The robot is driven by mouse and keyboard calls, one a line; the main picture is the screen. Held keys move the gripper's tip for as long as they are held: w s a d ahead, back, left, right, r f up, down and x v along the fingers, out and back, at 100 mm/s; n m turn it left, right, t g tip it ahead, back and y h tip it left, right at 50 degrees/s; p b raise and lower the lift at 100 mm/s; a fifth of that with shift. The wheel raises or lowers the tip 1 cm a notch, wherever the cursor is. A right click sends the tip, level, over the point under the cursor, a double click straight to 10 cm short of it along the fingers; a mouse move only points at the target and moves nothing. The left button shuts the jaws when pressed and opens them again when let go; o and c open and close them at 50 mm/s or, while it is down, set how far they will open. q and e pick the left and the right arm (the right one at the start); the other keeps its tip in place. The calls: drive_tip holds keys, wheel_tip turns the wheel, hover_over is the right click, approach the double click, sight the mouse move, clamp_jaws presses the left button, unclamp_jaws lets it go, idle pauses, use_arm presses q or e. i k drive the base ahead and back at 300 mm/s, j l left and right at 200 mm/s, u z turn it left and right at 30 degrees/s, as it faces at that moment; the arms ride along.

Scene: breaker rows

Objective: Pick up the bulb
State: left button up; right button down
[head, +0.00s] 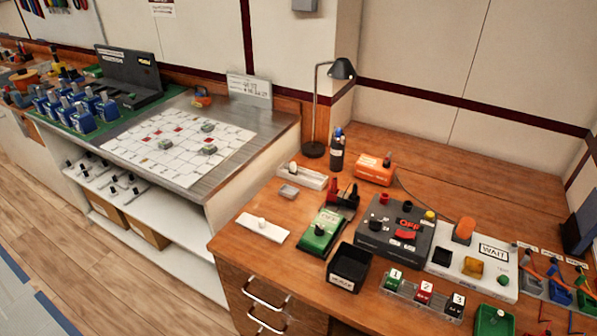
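Two small pale, rounded things could be the bulb, and I cannot tell which one is. One pale knob-like thing (262,223) sits on a flat white plate (276,234) near the wooden bench's left edge. Another pale rounded thing (293,167) is at the left end of a light tray (316,182) farther back, left of the dark bottle. Neither of my grippers is in view.
The wooden bench (470,165) holds a green OFF device (322,232), a black open bin (348,270), a dark OFF box (405,213), a WAIT box (493,250) and a black lamp (341,69). The bench is clear at the back right. A metal-topped bench (268,119) stands left.

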sight(293, 170)
drive_tip(key=j+z, duration=0.1)
drive_tip(key=z, duration=0.25)
drive_tip(key=j+z, duration=0.15)
drive_tip(key=z, duration=0.2)
drive_tip(key=i+j+z, duration=0.1)
drive_tip(key=z, duration=0.25)
drive_tip(key=j+z, duration=0.25)
drive_tip(key=j, duration=0.3)
drive_tip(key=k+j+z, duration=0.1)
drive_tip(key=j+z, duration=0.15)
drive_tip(key=j, duration=0.25)
drive_tip(key=k+j+z, duration=0.1)
drive_tip(key=j+z, duration=0.15)
drive_tip(key=j, duration=0.25)
drive_tip(key=k+j, duration=0.1)
drive_tip(key=j, duration=0.3)
drive_tip(key=k+j, duration=0.1)
drive_tip(key=j, duration=0.25)
drive_tip(key=k+j, duration=0.1)
drive_tip(key=j, duration=0.3)
